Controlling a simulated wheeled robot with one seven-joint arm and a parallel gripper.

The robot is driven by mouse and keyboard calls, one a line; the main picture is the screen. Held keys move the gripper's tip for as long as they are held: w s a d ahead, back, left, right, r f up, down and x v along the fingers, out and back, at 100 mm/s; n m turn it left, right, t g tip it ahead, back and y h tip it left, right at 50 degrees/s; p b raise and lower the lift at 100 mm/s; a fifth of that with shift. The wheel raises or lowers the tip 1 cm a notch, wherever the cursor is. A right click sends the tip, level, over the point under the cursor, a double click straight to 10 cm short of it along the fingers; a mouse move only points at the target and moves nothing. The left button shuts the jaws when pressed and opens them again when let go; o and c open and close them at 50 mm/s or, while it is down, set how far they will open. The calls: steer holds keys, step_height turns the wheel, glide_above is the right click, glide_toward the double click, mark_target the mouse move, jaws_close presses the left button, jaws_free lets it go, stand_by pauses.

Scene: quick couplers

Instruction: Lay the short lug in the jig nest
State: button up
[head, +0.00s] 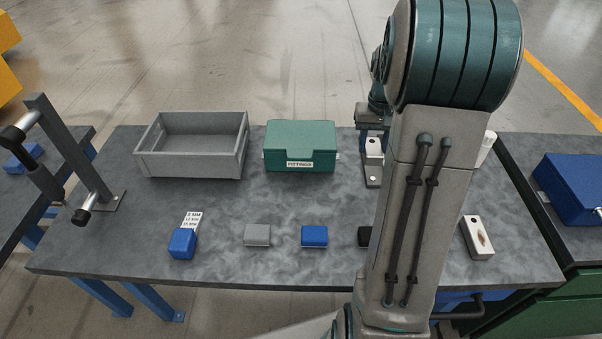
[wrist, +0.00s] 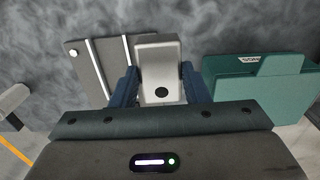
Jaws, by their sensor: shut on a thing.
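My gripper (wrist: 160,84) is shut on a pale grey lug (wrist: 158,54), a block with one round dark hole. Its two blue fingers press on the lug's sides. In the head view the lug (head: 374,147) is upright or tilted at the back of the bench, just right of the green box. The jig (wrist: 88,72) is a dark grey plate with pale rails and lies beyond the lug in the wrist view, partly covered by it. In the head view part of a grey plate (head: 372,180) shows below the lug. I cannot tell whether lug and jig touch.
A green fittings box (head: 300,148) stands left of the lug, close by. A grey open crate (head: 190,170) is further left. Blue, grey and dark blocks line the front. My arm hides part of the bench.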

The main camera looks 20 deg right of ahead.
steer(key=a+f, duration=0.2)
steer(key=a, duration=0.1)
steer(key=w+a+f, duration=0.1)
steer(key=a+f, duration=0.1)
steer(key=a, duration=0.2)
steer(key=a+f, duration=0.2)
steer(key=a, duration=0.1)
steer(key=shift+w+a+f+p, duration=0.15)
steer(key=shift+w+a+p, duration=0.1)
steer(key=shift+w+p, duration=0.1)
steer(key=shift+a+f, duration=0.1)
steer(key=shift+f, duration=2)
steer(key=shift+f, duration=0.2)
steer(key=o, duration=1.2)
steer(key=shift+r, duration=0.1)
